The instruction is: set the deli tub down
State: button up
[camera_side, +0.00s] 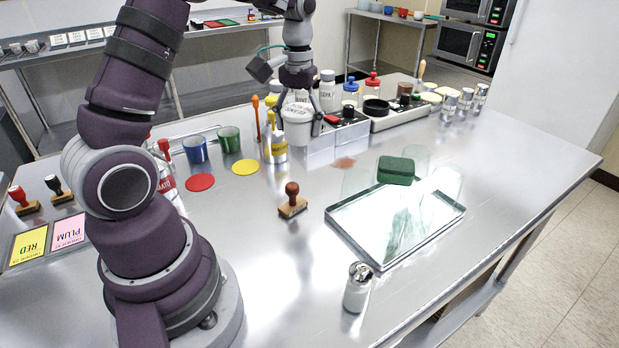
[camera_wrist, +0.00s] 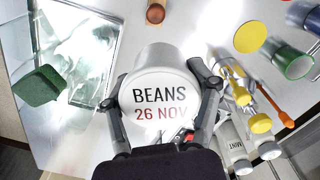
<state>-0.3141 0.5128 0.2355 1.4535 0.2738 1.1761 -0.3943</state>
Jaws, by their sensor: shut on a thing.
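The deli tub (camera_wrist: 160,98) is white, with a lid reading "BEANS 26 NOV" that faces the wrist camera. It also shows in the side view (camera_side: 297,132), hanging upright from my gripper (camera_side: 298,108) near the back of the steel table (camera_side: 405,285). My gripper (camera_wrist: 157,84) is shut on the tub, one finger on each side. The tub is close to the yellow squeeze bottles and the condiment rack. I cannot tell how large the gap under the tub is.
Bare steel lies between the stamp and rack.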

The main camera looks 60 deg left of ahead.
aim_at(305, 177)
jog(key=w+d+m, duration=0.1)
jog(key=d, duration=0.1)
jog(key=w+d+r+m, duration=0.1)
jog(key=d, duration=0.2)
jog(key=w+d+m, duration=0.1)
jog(key=d+m, duration=0.1)
jog(key=d, duration=0.1)
jog(key=shift+d+r, duration=0.15)
jog(key=shift+r, duration=0.15)
jog(key=shift+w+n, duration=0.3)
jog(key=shift+w, duration=0.05)
jog(key=a+f+n, duration=0.1)
jog(key=a+n, duration=0.1)
jog(key=w+a+n, duration=0.1)
jog(key=a+n, duration=0.2)
jog(key=w+a+f+n, duration=0.1)
jog(key=a+n, duration=0.1)
jog(key=n, duration=0.1)
jog(key=shift+w+a+f, duration=0.1)
jog(key=shift+a+f, duration=0.1)
jog(key=shift+f, duration=0.15)
jog(key=a+f+n, duration=0.3)
jog(key=a+n, duration=0.4)
jog(key=shift+s+n, duration=0.4)
jog(key=shift+s, duration=0.05)
notch_tip(305, 177, down, 10)
jog(key=shift+a+r, duration=0.1)
jog(key=o, duration=1.3)
jog(key=shift+c, duration=0.2)
